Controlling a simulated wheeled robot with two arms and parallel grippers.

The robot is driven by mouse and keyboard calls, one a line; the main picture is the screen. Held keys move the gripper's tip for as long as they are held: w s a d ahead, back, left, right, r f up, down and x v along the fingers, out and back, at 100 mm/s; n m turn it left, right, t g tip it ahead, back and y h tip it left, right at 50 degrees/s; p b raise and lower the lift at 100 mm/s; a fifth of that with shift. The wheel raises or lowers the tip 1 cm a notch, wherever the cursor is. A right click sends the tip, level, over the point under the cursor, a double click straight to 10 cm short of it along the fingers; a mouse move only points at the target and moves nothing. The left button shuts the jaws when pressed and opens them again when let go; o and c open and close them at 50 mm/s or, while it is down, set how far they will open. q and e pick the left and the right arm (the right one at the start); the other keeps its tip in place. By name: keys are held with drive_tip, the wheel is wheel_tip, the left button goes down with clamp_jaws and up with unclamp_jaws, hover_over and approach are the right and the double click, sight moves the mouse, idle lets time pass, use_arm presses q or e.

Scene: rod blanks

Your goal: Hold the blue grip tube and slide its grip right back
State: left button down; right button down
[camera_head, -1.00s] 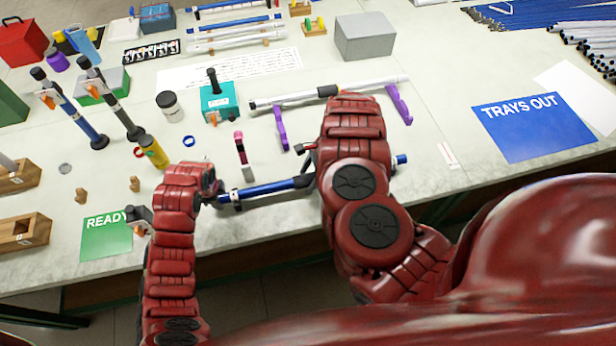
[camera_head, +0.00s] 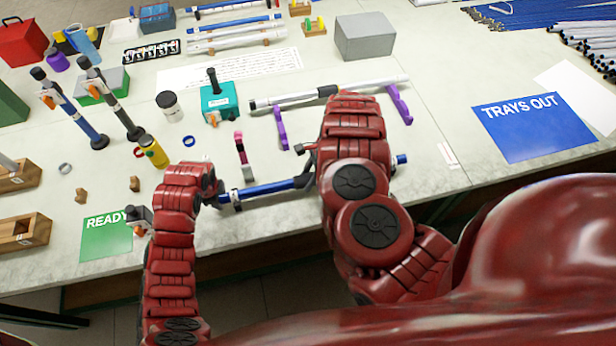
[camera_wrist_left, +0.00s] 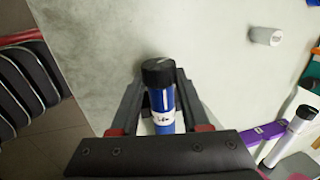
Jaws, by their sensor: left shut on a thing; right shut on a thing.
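The blue grip tube (camera_head: 265,188) is held level above the near edge of the bench, running from left to right. My left gripper (camera_head: 217,197) is shut on its left end. In the left wrist view the blue tube (camera_wrist_left: 163,115) with a black end piece (camera_wrist_left: 157,70) and a white label stands between the left fingers (camera_wrist_left: 160,108). My right gripper (camera_head: 305,181) is shut on the tube further right. My right forearm hides much of that stretch, and the blue far end shows beyond it. How far the grip sits along the tube is hidden.
A white tube rests on purple stands (camera_head: 281,128) behind. A pink and black tool (camera_head: 243,150), a teal block (camera_head: 218,102) and a yellow cylinder (camera_head: 153,151) stand close by. A green READY sheet (camera_head: 106,236) lies left, a blue TRAYS OUT sheet (camera_head: 535,127) right.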

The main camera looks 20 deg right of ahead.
sight(262, 187)
drive_tip(key=a, duration=1.4)
drive_tip(key=shift+w, duration=0.2)
use_arm(q)
drive_tip(key=shift+d, duration=0.1)
use_arm(e)
drive_tip(key=shift+a, duration=0.2)
drive_tip(key=shift+c, duration=1.4)
unclamp_jaws()
drive_tip(key=v, duration=0.6)
drive_tip(key=shift+r, duration=0.2)
drive_tip(key=shift+d+r, duration=0.35)
drive_tip(key=shift+r, duration=0.15)
